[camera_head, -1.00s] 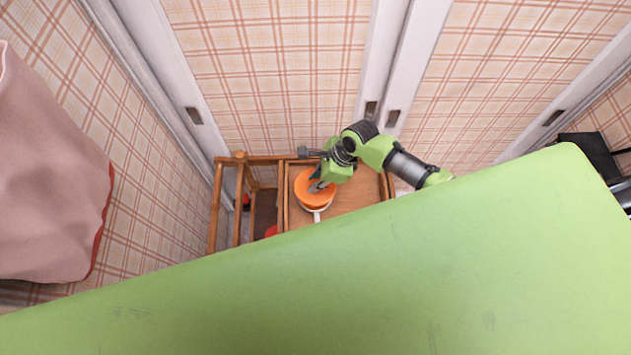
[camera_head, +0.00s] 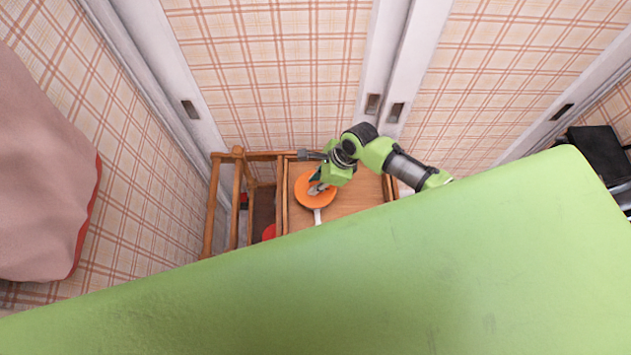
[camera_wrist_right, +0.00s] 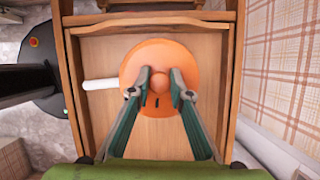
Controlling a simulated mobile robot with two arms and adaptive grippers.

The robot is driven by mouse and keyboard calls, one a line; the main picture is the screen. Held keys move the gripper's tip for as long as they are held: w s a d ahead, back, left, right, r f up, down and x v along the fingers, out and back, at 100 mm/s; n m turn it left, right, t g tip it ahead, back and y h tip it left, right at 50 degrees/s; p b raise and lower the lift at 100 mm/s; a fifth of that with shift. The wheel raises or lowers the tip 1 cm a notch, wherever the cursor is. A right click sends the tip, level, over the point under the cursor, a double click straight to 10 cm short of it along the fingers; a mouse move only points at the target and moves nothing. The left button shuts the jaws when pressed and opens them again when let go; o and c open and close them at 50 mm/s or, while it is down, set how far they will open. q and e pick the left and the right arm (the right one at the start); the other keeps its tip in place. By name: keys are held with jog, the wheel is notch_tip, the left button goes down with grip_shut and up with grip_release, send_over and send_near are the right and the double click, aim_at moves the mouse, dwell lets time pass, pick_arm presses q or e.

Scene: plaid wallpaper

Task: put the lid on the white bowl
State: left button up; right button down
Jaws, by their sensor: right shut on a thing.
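The orange round lid (camera_head: 312,200) is over the white bowl on a wooden stand. In the right wrist view the lid (camera_wrist_right: 142,55) looks centred, with my right gripper (camera_wrist_right: 160,92) shut on its round knob. In the head view my right gripper (camera_head: 317,187) is at the lid's top. Of the white bowl only the handle (camera_head: 317,216) shows; it also sticks out left in the right wrist view (camera_wrist_right: 100,84). The bowl's body and rim are hidden, so I cannot tell whether the lid touches the rim. My left gripper is not in view.
The wooden stand top (camera_head: 350,196) has raised edges and free room right of the lid. A wooden rail frame (camera_head: 237,200) stands to its left, with a red thing (camera_head: 269,232) low beside it. A large green surface (camera_head: 330,265) fills the foreground.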

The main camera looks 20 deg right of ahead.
jog(key=shift+p, duration=0.35)
jog(key=shift+f+p, duration=0.3)
dwell(0.9)
jog(key=shift+f+p, duration=0.15)
jog(key=shift+p, duration=0.15)
dwell(0.3)
jog(key=shift+s, duration=0.1)
jog(key=c, duration=1.8)
grip_release()
jog(key=shift+o, duration=0.2)
jog(key=v, duration=1.2)
